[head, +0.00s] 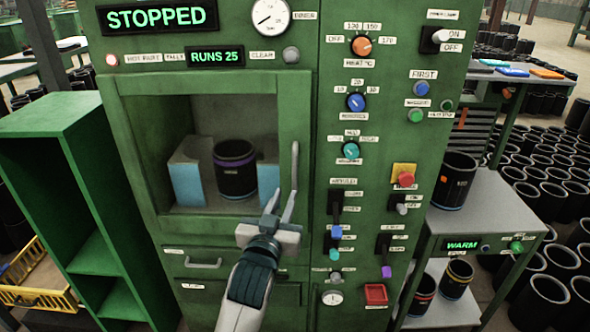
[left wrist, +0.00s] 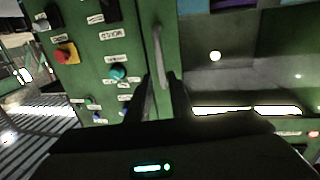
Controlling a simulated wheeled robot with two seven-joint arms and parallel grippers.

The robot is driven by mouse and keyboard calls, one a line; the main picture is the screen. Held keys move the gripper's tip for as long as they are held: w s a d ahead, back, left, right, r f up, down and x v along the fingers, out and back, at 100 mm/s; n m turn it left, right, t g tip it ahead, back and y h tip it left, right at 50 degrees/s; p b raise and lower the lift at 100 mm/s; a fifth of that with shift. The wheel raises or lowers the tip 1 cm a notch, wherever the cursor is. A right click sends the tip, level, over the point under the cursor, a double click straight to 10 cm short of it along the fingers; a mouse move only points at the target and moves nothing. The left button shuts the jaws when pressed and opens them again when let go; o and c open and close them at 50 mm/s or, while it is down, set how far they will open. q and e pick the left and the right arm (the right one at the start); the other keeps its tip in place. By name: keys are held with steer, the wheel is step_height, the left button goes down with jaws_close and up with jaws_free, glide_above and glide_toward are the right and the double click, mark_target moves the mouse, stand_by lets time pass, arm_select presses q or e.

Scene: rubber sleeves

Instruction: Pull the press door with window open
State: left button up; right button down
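The press door (head: 294,110) is a green frame with a large window in the front of the green press, and it looks closed. Its grey vertical bar handle (head: 295,164) is on the right side of the frame. The handle also shows in the left wrist view (left wrist: 160,45). My left gripper (head: 281,203) is at the handle's lower end with its two fingers apart. In the left wrist view the handle's lower part appears between the dark fingers (left wrist: 153,90); I cannot tell whether they touch it. My right gripper is not in view.
Behind the window a black sleeve (head: 235,172) stands between pale blue blocks. A display (head: 155,17) reads STOPPED. Knobs and levers (head: 336,213) crowd the panel right of the handle. A green shelf (head: 75,190) stands at left, a grey cart (head: 490,203) with sleeves at right.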

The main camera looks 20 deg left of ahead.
mark_target(294, 173)
arm_select(q)
steer(key=w+p, duration=0.1)
steer(key=w, duration=0.6)
steer(key=w+a+p, duration=0.1)
steer(key=w, duration=0.3)
steer(key=shift+p, duration=0.35)
steer(key=shift+w, duration=0.7)
jaws_close()
